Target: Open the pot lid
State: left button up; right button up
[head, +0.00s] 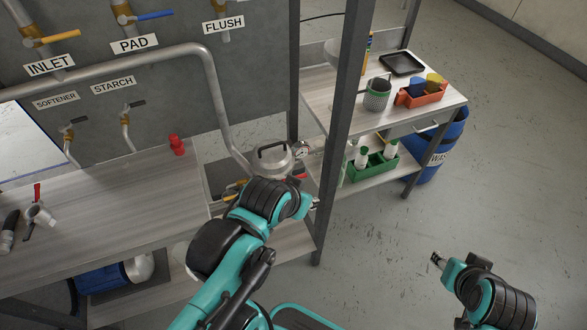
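A round metal pot lid (271,156) with a black bar handle on top sits in the recess at the bench's right end. A bent grey pipe runs down to its left side, and a dial gauge (301,150) stands at its right. The lid appears closed and level. My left arm reaches up in front of the pot and hides its lower front. Its gripper (314,203) is mostly hidden, near the dark frame post, and its opening cannot be made out. My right gripper (437,259) hangs over bare floor at the lower right, far from the pot; its finger opening is unclear.
A dark upright post (341,120) stands just right of the pot. A side shelf (432,108) beyond holds a mesh cup, a red caddy (421,95) and a black tray. A red object (176,145) stands on the bench (110,205). The floor at right is clear.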

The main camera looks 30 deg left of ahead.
aim_at(270, 159)
jog(key=k+u, duration=0.1)
jog(key=u, duration=1.05)
jog(key=k+l+z, duration=0.1)
jog(key=k, duration=0.25)
